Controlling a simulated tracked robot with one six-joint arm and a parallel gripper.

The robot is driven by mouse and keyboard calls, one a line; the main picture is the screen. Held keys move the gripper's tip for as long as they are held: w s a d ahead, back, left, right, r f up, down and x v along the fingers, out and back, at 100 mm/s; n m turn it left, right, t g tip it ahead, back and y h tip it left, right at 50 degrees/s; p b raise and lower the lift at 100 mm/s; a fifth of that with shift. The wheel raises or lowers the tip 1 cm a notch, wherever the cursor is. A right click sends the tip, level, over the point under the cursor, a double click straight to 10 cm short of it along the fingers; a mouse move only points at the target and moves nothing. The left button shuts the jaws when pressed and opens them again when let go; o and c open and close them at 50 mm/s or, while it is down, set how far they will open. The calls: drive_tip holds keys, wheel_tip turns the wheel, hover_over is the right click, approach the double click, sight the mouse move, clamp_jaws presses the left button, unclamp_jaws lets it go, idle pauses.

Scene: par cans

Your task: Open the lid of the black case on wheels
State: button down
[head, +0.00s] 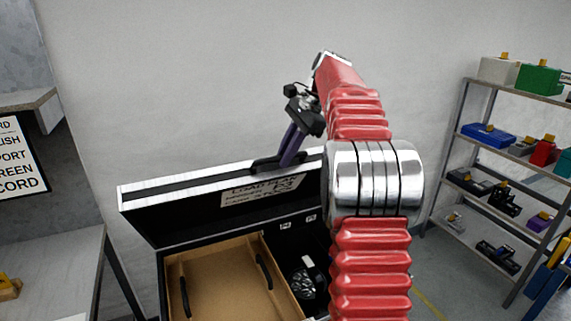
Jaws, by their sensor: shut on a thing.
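The black case (150,213) stands in front of me with its lid (170,198) raised, tilted up along the back, with a bright metal rim and a label (262,190) on its inner face. The open case shows a brown tray (215,275) with dark handles, and dark gear to its right. My gripper (280,163) is at the lid's upper edge, shut on what looks like the lid's rim or a handle there; the exact contact is small. My red arm hides the right part of the lid and case. The wheels are not in view.
A metal shelf (465,135) with several boxes and tools stands at the right. A grey table (60,255) stands at the left, close to the case. A plain wall (200,80) is behind the case. Some floor shows between case and shelf.

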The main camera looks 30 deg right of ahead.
drive_tip(key=shift+w+d+r, duration=0.2)
drive_tip(key=shift+w+r, duration=0.05)
drive_tip(key=shift+w, duration=0.35)
drive_tip(key=shift+w+d+r, duration=0.15)
drive_tip(key=shift+w+r, duration=0.1)
drive_tip(key=shift+w, duration=0.4)
drive_tip(key=shift+w+d+r, duration=0.2)
drive_tip(key=shift+w+r, duration=0.05)
drive_tip(key=shift+w, duration=0.35)
drive_tip(key=c, duration=2)
unclamp_jaws()
drive_tip(key=shift+w, duration=0.15)
drive_tip(key=shift+o, duration=1.3)
drive_tip(key=shift+a+r, duration=0.15)
drive_tip(key=shift+r, duration=0.15)
drive_tip(key=shift+v, duration=1.1)
drive_tip(key=s+d, duration=0.7)
drive_tip(key=d, duration=0.3)
drive_tip(key=shift+r, duration=0.15)
drive_tip(key=shift+d, duration=0.1)
